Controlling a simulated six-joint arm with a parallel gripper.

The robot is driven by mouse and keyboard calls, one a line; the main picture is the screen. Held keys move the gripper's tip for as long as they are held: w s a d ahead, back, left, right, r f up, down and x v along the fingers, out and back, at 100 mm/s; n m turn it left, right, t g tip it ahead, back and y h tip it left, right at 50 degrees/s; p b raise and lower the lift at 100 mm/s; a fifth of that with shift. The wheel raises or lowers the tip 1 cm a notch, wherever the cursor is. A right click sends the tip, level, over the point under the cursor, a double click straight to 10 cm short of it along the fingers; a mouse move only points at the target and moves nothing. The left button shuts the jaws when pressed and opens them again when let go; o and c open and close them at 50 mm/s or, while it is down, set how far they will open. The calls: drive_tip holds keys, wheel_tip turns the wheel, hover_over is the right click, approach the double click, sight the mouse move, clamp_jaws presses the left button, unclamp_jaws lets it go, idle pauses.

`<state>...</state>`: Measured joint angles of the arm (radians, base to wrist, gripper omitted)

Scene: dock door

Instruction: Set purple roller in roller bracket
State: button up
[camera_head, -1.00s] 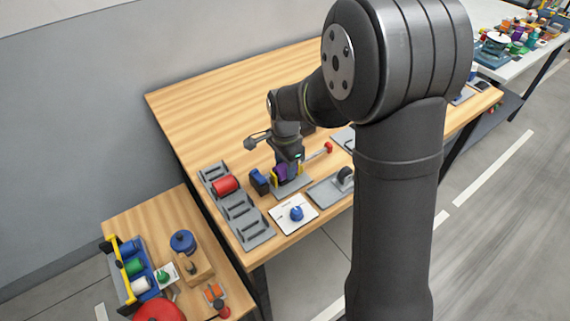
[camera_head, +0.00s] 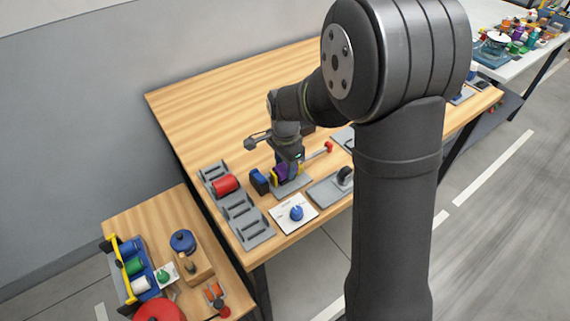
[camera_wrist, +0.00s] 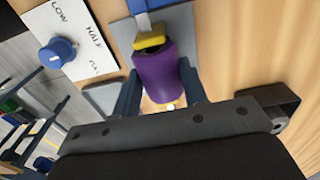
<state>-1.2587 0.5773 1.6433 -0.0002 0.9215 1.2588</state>
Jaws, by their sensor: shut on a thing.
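The purple roller (camera_wrist: 158,78) is between the two fingers of my gripper (camera_wrist: 163,96) in the wrist view, and the gripper is shut on it. It also shows in the head view (camera_head: 282,170), partly hidden by my gripper (camera_head: 288,166). The roller is just over a grey plate (camera_head: 293,188) with a blue block (camera_head: 259,181) and a yellow piece (camera_wrist: 150,40). These look like the roller bracket. The roller's end is at the yellow piece; whether it is seated cannot be told.
A grey slotted rack (camera_head: 246,222) holding a red roller (camera_head: 226,184) is to the left. A white card with a blue knob (camera_head: 296,213) lies in front. A grey plate with a dark clamp (camera_head: 344,177) is to the right. The table's back is clear.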

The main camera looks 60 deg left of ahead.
drive_tip(key=o, duration=1.4)
drive_tip(key=shift+r, duration=0.1)
drive_tip(key=shift+r, duration=3.95)
drive_tip(key=shift+f, duration=3.85)
drive_tip(key=shift+r, duration=0.1)
